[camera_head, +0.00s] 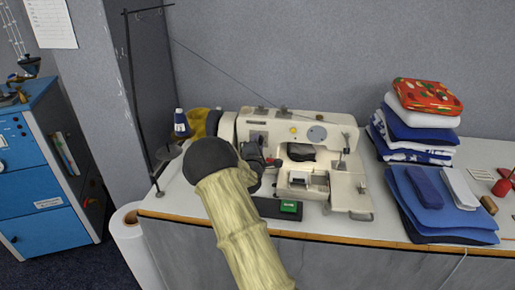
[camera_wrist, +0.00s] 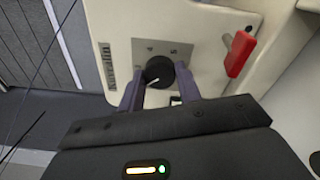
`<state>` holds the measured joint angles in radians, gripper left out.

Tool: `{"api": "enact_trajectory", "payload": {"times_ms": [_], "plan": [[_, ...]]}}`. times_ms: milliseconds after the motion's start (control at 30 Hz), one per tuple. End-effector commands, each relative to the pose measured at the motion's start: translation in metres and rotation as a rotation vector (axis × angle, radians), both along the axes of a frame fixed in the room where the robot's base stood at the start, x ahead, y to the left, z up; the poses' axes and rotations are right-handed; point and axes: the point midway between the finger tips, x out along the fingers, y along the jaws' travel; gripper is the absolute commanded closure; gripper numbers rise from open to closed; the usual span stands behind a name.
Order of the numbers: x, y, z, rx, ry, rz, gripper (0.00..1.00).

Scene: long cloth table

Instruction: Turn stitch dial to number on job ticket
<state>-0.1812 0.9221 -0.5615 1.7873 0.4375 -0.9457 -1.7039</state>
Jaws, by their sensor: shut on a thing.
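The cream sewing machine (camera_head: 318,133) stands on the long table. Its black stitch dial (camera_wrist: 158,71) sits on a grey plate (camera_wrist: 178,50) in the wrist view. The dial has a pale pointer line toward its lower left; the plate's small marks are too small to read. My gripper (camera_wrist: 160,84) has one finger on each side of the dial and is shut on it. In the head view my gripper (camera_head: 254,158) is at the machine's left end and hides the dial. I cannot pick out a job ticket for certain; a paper (camera_head: 50,22) hangs on the wall, its writing unreadable.
A red lever (camera_wrist: 240,54) sits right of the dial. Folded cloth (camera_head: 431,198) and a fabric stack (camera_head: 415,128) are at right.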

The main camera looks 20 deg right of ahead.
Motion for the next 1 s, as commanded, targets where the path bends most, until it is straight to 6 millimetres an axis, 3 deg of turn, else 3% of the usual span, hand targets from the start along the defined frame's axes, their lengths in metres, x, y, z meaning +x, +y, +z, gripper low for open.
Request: {"api": "enact_trajectory", "payload": {"times_ms": [1000], "plan": [[-0.0004, -0.0004, -0.006, 0.802, -0.539, -0.003, 0.89]]}}
